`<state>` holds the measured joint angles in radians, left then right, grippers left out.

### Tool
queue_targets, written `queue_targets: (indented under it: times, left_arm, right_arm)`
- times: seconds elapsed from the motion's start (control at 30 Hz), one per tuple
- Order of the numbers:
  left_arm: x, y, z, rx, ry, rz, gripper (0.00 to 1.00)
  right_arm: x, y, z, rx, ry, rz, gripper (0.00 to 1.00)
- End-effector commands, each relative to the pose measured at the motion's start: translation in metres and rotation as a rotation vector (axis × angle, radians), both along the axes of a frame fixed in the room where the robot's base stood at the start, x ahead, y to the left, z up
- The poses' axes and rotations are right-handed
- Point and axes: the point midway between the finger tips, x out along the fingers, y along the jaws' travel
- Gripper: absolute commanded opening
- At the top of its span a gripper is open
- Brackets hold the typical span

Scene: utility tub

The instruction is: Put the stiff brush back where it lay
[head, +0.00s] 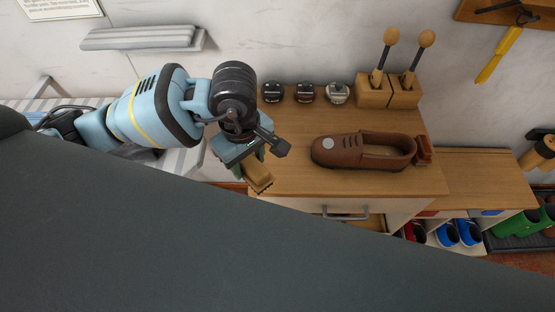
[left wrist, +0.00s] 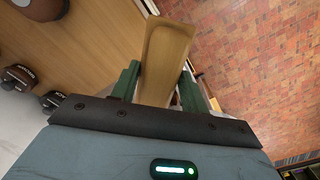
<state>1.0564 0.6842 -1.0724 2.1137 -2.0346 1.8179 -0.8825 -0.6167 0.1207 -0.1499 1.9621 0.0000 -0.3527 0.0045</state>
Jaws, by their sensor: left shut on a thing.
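The stiff brush (head: 259,178) has a pale wooden back and is held by my left gripper (head: 251,156) over the front left part of the wooden counter top (head: 290,182). In the left wrist view the brush (left wrist: 168,55) sits between the two green fingers of my left gripper (left wrist: 158,88), pointing away from the palm. Its bristles cannot be made out. Whether it touches the counter cannot be told. My right gripper is not in view.
A brown shoe (head: 340,150) stands on the counter, with a reddish-brown block (head: 424,150) at its right end. Several small tins (head: 305,93) line the back edge, beside wooden holders (head: 388,92) with two upright daubers. A drawer handle (head: 345,214) is below the front edge.

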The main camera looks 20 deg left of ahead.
Motion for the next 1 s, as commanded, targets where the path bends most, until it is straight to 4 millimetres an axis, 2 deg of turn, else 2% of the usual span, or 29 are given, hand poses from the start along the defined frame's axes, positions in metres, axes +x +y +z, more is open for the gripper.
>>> queue_targets:
  times: [0.7,0.9,1.0]
  left_arm:
    - [-0.034,-0.065,-0.045,-0.013,-0.014,1.267,0.2]
    - [-0.041,-0.077,-0.051,-0.014,-0.021,1.509,0.2]
    - [-0.043,-0.08,-0.052,-0.014,-0.024,1.573,0.2]
  right_arm:
    - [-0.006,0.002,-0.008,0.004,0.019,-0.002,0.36]
    - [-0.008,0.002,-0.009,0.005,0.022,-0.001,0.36]
    - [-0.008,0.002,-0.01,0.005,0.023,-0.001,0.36]
